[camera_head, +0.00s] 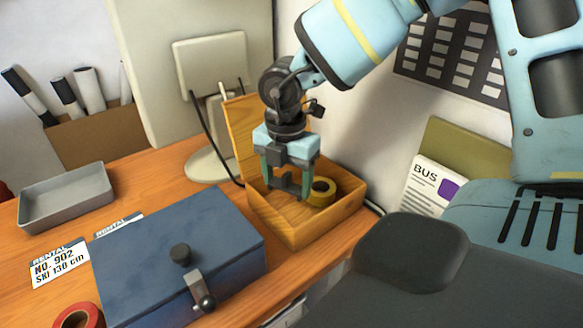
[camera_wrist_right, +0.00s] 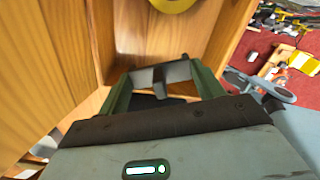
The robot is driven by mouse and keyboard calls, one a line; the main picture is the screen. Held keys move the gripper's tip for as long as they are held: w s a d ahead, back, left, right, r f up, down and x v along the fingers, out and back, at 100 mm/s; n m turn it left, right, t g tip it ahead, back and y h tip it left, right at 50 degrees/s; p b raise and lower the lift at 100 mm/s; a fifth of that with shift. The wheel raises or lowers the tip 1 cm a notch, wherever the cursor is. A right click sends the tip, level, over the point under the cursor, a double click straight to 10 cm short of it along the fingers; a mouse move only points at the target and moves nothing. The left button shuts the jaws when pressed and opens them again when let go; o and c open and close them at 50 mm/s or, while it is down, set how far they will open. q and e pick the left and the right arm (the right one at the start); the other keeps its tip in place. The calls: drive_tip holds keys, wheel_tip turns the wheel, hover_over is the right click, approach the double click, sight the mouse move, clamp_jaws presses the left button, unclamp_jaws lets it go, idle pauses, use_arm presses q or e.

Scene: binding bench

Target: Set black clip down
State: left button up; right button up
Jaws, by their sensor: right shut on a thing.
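My right gripper (camera_head: 286,180) points down into the open wooden box (camera_head: 318,232). It is shut on the black clip (camera_head: 288,184), a small dark piece between the green fingers. The clip also shows between the fingertips in the right wrist view (camera_wrist_right: 162,76), where part of it is hidden behind the gripper body. Whether the clip touches the box floor I cannot tell. A yellow tape roll (camera_head: 321,192) lies in the box, just right of the fingers. My left gripper is not in view.
The box lid stands open at the back left. A blue metal box (camera_head: 150,250) with a knob and crank is left of the wooden box. A grey tray (camera_head: 66,198), rental labels (camera_head: 60,263) and a red tape roll (camera_head: 78,317) are farther left. A wall is behind.

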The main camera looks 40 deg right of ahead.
sight(287, 215)
drive_tip(key=shift+f, duration=0.65)
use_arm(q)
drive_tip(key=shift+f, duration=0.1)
use_arm(e)
drive_tip(key=shift+f, duration=0.15)
wheel_tip(287, 215, down, 5)
drive_tip(key=shift+d+r+b, duration=0.1)
drive_tip(key=shift+b, duration=0.4)
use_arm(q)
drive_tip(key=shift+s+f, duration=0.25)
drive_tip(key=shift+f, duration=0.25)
use_arm(e)
drive_tip(key=shift+f, duration=0.25)
drive_tip(key=o, duration=1)
drive_tip(key=shift+r, duration=0.1)
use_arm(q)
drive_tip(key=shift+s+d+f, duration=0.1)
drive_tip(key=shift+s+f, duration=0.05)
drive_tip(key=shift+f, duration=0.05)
